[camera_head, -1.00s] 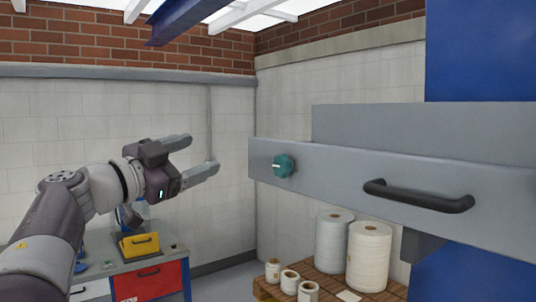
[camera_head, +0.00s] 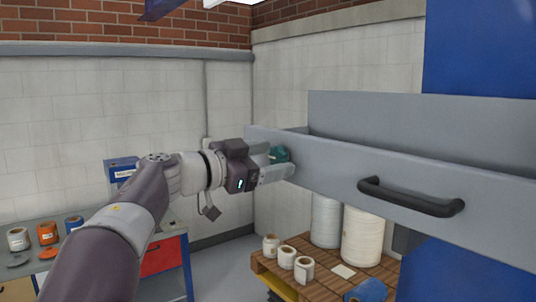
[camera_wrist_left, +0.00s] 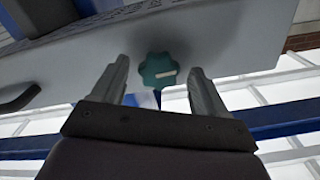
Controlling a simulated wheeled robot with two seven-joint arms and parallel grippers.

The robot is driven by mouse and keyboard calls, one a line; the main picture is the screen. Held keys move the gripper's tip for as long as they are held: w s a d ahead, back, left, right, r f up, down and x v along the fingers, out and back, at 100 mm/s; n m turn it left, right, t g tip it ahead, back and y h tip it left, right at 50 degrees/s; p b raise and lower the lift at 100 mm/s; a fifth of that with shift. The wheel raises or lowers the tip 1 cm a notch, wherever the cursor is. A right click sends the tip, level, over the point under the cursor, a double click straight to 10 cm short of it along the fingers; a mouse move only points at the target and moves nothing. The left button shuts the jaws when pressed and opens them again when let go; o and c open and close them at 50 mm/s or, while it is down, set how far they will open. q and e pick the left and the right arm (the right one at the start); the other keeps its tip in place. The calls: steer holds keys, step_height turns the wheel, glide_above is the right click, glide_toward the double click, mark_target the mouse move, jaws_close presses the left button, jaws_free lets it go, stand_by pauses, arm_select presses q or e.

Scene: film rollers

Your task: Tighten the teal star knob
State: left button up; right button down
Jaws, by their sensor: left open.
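The teal star knob (camera_head: 279,154) sits on the front face of the grey beam, near its left end. In the head view my left gripper (camera_head: 276,163) is at the knob and partly hides it. In the left wrist view the knob (camera_wrist_left: 160,71) shows whole, with a white mark on its face. It lies between and just beyond the two open fingers of my left gripper (camera_wrist_left: 160,75), with a gap on each side. My right gripper is not in view.
The grey beam (camera_head: 330,172) carries a black handle (camera_head: 410,197) right of the knob. Below stands a pallet (camera_head: 325,258) with several white rolls. A workbench (camera_head: 165,255) with small spools (camera_head: 47,233) is at the left.

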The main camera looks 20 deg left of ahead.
arm_select(q)
steer(key=shift+c, duration=0.3)
steer(key=shift+s, duration=0.1)
steer(key=c, duration=1)
steer(key=m, duration=0.3)
steer(key=shift+m, duration=0.4)
steer(key=m+b, duration=0.1)
steer(key=m, duration=0.3)
steer(key=shift+f+m, duration=0.1)
steer(key=shift+m, duration=0.2)
steer(key=m+b, duration=0.1)
steer(key=m, duration=0.4)
steer(key=shift+b, duration=0.3)
steer(key=shift+m+b, duration=0.6)
steer(key=shift+m, duration=1.5)
